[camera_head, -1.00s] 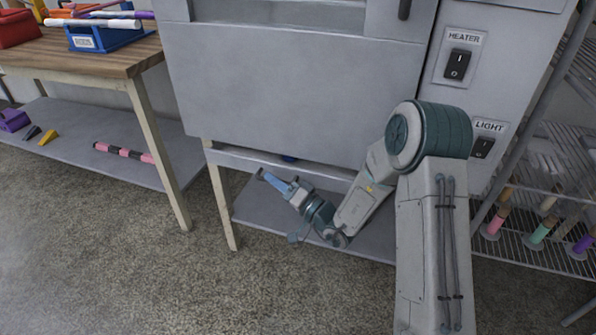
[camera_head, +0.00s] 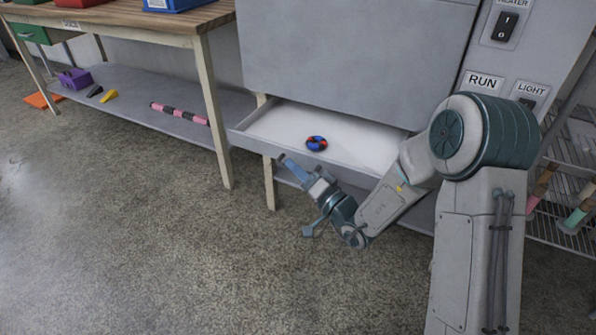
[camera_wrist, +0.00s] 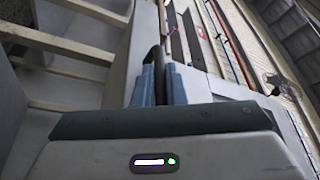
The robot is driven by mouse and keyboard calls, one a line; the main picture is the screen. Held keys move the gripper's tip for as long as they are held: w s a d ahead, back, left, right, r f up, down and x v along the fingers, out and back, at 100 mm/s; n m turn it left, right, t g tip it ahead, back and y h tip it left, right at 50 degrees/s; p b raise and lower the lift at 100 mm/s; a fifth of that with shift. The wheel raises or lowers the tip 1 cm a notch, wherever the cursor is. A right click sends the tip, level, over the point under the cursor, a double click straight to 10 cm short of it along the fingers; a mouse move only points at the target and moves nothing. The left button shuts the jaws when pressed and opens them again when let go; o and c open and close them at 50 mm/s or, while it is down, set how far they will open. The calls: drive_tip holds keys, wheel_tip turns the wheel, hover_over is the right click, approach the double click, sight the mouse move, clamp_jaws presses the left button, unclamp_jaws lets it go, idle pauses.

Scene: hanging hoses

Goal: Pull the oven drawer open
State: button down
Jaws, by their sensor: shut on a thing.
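The oven drawer (camera_head: 365,150) is pulled out below the grey oven body (camera_head: 350,55), and its white inside shows in the head view. My gripper (camera_head: 282,159) is at the drawer's front, left of its middle. In the wrist view, the blue fingers (camera_wrist: 152,88) are shut on a dark handle (camera_wrist: 153,57) standing between them. The handle is hidden behind the fingers in the head view. My forearm covers the right part of the drawer's front.
A small red and blue round object (camera_head: 316,143) lies in the drawer. A wooden table (camera_head: 140,17) with a lower shelf (camera_head: 135,108) stands left. A wire rack (camera_head: 565,230) stands right. The floor (camera_head: 200,270) in front is clear.

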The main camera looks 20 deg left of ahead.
drive_tip(key=c, duration=1.5)
unclamp_jaws()
drive_tip(key=p+v, duration=0.2)
drive_tip(key=v, duration=1.2)
drive_tip(key=shift+f, duration=0.1)
drive_tip(key=shift+a, duration=0.1)
